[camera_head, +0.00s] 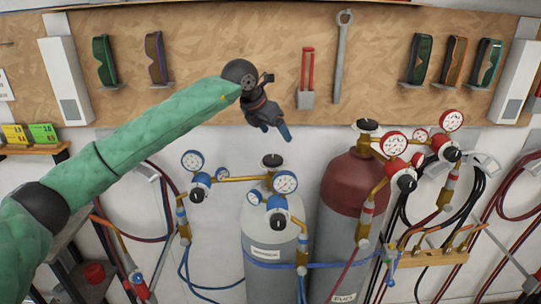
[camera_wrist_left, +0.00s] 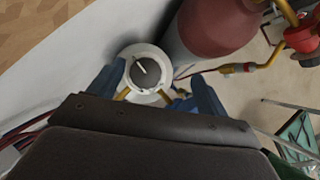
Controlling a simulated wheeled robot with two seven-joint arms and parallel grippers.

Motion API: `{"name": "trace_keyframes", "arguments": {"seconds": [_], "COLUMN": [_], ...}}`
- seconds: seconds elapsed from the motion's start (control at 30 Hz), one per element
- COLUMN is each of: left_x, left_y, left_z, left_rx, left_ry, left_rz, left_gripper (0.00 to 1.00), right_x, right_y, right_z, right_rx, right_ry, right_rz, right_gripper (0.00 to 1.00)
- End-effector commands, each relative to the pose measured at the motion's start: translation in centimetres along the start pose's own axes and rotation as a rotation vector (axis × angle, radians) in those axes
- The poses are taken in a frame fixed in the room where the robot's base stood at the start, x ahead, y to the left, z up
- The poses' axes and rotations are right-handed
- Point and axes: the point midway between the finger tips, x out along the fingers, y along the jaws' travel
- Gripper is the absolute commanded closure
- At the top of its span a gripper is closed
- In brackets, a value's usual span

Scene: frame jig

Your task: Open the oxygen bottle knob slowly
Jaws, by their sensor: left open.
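A grey-white bottle (camera_head: 257,232), likely the oxygen bottle, stands upright; its label is too small to read surely. Its dark round knob (camera_head: 272,160) sits on top, above the blue-rimmed gauges (camera_head: 285,182). The wrist view shows the knob (camera_wrist_left: 147,74) from above, with a pale line across it. My left gripper (camera_head: 272,133) is open and empty, pointing down above the knob and apart from it. In the wrist view its blue fingers (camera_wrist_left: 157,86) appear on either side of the knob. My right gripper is in neither view.
A red-topped bottle (camera_head: 352,182) with red-rimmed gauges (camera_head: 394,144) stands close on the right. A wooden tool board (camera_head: 210,40) with a hanging wrench (camera_head: 341,60) is behind. Free space separates my gripper from the knob.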

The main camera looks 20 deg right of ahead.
Motion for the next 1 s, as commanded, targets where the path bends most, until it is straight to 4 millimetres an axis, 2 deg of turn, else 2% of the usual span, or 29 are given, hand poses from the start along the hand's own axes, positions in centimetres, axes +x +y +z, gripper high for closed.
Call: {"name": "trace_keyframes", "arguments": {"seconds": [0.13,0.37,0.8,1.0], "left_x": [-0.1,0.2,5.0,6.6], "left_y": [0.9,1.2,1.4,1.6], "left_z": [-2.2,-3.3,-4.0,-4.4], "left_rx": [-0.014,-0.031,-0.030,-0.030], "left_ry": [0.119,0.173,0.171,0.171], "left_rz": [0.048,0.063,0.060,0.061], "left_gripper": [0.23,0.23,0.23,0.23], "right_x": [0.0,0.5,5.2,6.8], "right_y": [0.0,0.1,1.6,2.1], "right_z": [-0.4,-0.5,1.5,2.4], "right_rx": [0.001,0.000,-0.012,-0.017], "right_ry": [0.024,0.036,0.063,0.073], "right_rz": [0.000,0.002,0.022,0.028], "right_gripper": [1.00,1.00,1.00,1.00]}}
